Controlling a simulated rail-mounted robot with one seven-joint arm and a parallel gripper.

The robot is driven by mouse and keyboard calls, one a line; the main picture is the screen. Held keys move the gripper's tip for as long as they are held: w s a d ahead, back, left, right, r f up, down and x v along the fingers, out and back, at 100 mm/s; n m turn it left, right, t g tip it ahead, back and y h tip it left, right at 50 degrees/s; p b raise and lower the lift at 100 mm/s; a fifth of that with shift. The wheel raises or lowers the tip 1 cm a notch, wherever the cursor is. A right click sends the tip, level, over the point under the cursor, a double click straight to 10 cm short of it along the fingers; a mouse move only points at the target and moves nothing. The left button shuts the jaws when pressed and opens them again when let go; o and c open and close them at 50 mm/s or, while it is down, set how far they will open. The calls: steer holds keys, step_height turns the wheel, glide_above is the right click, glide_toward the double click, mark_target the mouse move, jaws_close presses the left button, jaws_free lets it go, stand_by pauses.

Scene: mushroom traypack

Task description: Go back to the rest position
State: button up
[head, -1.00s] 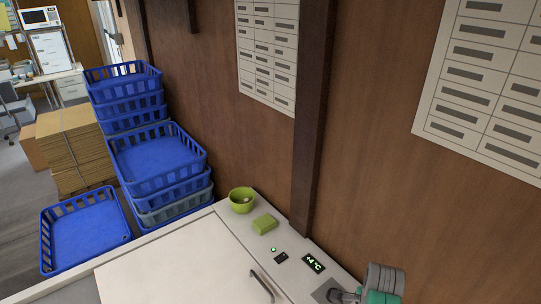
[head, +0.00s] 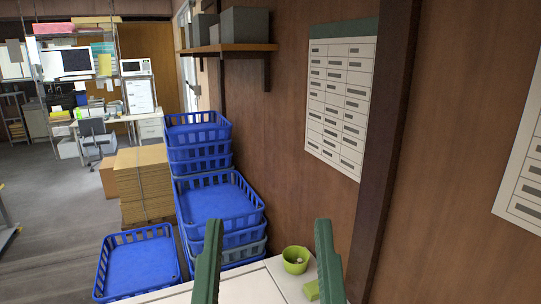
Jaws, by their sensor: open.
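My gripper (head: 268,262) shows at the bottom of the head view, with two green fingers pointing up in the picture. The fingers stand wide apart and nothing is between them. Behind the fingers is the white worktop (head: 262,287), and the gripper's base is cut off by the lower picture edge. I cannot tell the gripper's height above the worktop.
Stacked blue crates (head: 216,200), a single crate on the floor (head: 138,268) and cardboard (head: 143,183) stand left. A shelf (head: 228,48) juts from the wall. Floor is open at far left.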

step_height(320, 180, up, 21)
steer(key=p, duration=2)
steer(key=shift+p, duration=0.4)
steer(key=shift+s+a, duration=0.1)
